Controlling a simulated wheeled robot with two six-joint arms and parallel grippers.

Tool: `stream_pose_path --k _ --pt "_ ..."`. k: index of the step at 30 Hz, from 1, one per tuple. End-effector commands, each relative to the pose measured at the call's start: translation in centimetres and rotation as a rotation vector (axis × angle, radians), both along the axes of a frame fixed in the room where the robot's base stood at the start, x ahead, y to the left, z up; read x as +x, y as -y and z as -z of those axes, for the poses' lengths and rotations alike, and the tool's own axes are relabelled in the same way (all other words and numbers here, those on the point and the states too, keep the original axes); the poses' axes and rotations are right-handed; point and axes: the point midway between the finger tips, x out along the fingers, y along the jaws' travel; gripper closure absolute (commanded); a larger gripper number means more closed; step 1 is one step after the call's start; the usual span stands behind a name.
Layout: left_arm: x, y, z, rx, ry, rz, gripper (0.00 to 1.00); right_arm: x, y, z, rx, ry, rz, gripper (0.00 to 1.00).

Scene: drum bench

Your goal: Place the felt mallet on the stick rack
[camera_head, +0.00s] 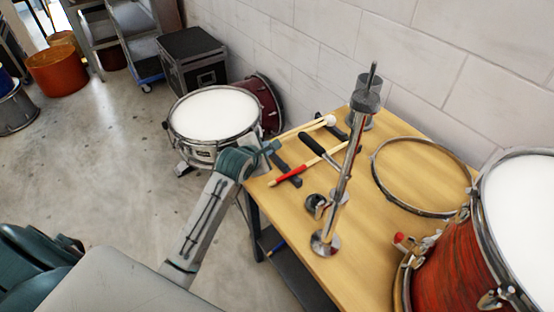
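The felt mallet has a round white head (330,120) and a pale wooden shaft, in the head view near the table's back edge. Its shaft slants down-left to my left gripper (271,147), at the table's left edge. The fingertips are small and partly hidden, so I cannot tell whether they are closed on the shaft. The stick rack appears as a dark bar (289,177) at the front left and another dark piece near the mallet's head. A stick with a red end (288,175) lies across the front bar. My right gripper is not in view.
An upright metal stand (340,195) and a black-handled tool (318,149) are right of the rack. A hoop (376,179) lies on the wooden table (374,240). A red drum (455,262) fills the right; a white-headed drum (213,113) stands beyond the table's left edge.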

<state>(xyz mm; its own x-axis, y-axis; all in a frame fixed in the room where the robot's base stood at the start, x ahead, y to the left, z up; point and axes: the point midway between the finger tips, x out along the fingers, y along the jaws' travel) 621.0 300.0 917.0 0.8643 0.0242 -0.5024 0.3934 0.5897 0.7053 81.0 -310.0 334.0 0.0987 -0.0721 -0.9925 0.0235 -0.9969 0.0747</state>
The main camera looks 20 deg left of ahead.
Motion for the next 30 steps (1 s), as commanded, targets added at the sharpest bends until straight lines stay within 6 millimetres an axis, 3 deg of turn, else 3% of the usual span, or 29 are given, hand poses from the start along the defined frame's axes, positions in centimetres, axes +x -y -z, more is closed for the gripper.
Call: stream_pose_path --k 10,15,23,24,26,30 --pt "-0.1 0.1 4.6 -0.001 -0.003 0.001 1.0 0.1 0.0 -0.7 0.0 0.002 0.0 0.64" --pt "0.0 0.0 6.0 -0.002 0.0 0.001 1.0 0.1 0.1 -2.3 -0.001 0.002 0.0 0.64" --pt "0.0 0.0 6.6 0.0 0.001 0.001 1.0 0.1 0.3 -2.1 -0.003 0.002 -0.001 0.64" --pt "-0.1 0.0 6.6 0.001 -0.001 0.001 0.81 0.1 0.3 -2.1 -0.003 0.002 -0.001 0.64" --pt "-0.1 0.0 6.6 0.001 0.0 0.001 0.69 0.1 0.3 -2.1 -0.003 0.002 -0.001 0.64" --pt "0.0 0.0 6.6 0.0 0.001 0.001 0.67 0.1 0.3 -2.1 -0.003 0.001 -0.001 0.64"
